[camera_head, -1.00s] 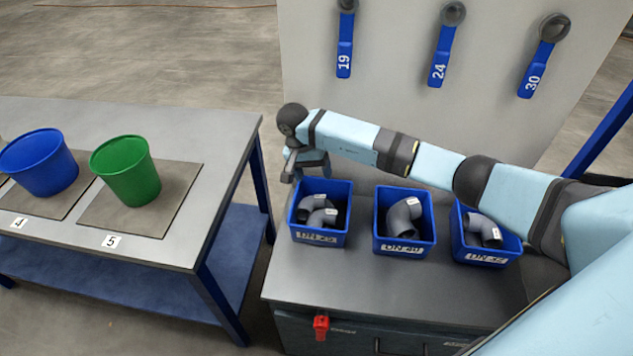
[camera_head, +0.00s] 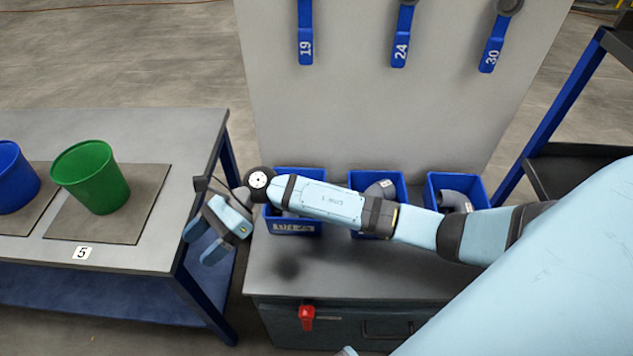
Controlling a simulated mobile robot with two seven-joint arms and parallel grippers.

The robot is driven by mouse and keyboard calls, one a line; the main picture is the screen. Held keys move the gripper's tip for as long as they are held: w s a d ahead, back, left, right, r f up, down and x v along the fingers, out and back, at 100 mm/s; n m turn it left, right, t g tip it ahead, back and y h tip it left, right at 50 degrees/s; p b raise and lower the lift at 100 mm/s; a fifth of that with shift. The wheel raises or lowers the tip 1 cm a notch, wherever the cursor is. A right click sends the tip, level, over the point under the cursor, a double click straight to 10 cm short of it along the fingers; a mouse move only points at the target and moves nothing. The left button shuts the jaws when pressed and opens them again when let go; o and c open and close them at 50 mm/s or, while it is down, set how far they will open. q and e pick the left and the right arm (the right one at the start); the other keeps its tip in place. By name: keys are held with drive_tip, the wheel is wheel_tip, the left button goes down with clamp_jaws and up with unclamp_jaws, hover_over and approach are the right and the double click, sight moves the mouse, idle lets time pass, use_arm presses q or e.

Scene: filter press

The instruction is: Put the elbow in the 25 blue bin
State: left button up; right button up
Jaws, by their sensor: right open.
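Three small blue bins stand in a row on the grey cabinet: a left bin (camera_head: 293,229), a middle bin (camera_head: 364,180) and a right bin (camera_head: 444,180). The left bin's label is too blurred to read surely, and my right arm crosses in front of it, hiding most of its inside. A grey elbow (camera_head: 381,190) shows in the middle bin and another grey elbow (camera_head: 456,200) in the right bin. My right gripper (camera_head: 203,244) is open and looks empty, left of the left bin, over the gap beside the table. My left gripper is out of view.
A grey table (camera_head: 150,255) at the left carries a green bucket (camera_head: 91,178) by label 5 and a blue bucket (camera_head: 14,180). A panel with blue levers (camera_head: 400,40) rises behind the bins. A red latch (camera_head: 307,317) is on the cabinet's front.

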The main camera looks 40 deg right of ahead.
drive_tip(key=s+d+f+m+t+h, duration=0.1)
drive_tip(key=d+m+t+h, duration=0.15)
drive_tip(key=m+t, duration=1.1)
drive_tip(key=s+d+m+t+h, duration=0.15)
drive_tip(key=d+m+t, duration=0.35)
drive_tip(key=m, duration=1.5)
drive_tip(key=s+d+f+m+g+h, duration=0.1)
drive_tip(key=s+d+f+m+h, duration=0.1)
drive_tip(key=s+f+m, duration=0.2)
drive_tip(key=s+d+f+m+g+h, duration=0.2)
drive_tip(key=s+f+m, duration=0.3)
drive_tip(key=m, duration=0.3)
drive_tip(key=s+d+f+m+g+h, duration=0.2)
drive_tip(key=s+d+f+m+h, duration=0.1)
drive_tip(key=s+d+f+m, duration=0.1)
drive_tip(key=shift+s+d+f+m, duration=0.1)
drive_tip(key=shift+s+f+m, duration=0.15)
drive_tip(key=shift+m, duration=0.45)
drive_tip(key=shift+s+d+f+m, duration=0.15)
drive_tip(key=shift+s+m, duration=0.1)
drive_tip(key=shift+m, duration=0.4)
drive_tip(key=shift+a+r, duration=0.1)
